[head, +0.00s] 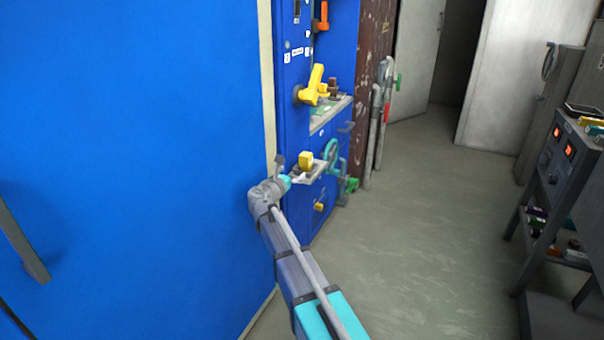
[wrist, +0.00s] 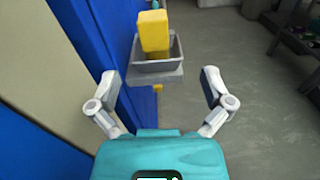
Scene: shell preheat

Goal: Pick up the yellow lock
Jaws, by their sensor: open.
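The yellow lock (wrist: 153,31) stands in a small grey tray in the wrist view, at the upper middle. In the head view it is the small yellow block (head: 306,158) just beyond the end of my arm. The grey tray (wrist: 164,78) sticks out from the blue cabinet. My gripper (wrist: 208,87) is open and empty, with its two fingers spread wide. The lock lies ahead of the fingers, apart from them, and slightly left of the middle between them. In the head view my arm hides part of the tray area.
A blue wall panel (head: 130,130) fills the left. The blue cabinet (head: 290,75) carries a large yellow handle (head: 314,85) and a teal handwheel (head: 331,152) near the lock. A grey shelf (head: 534,200) with instruments stands right. The floor (head: 425,230) between is clear.

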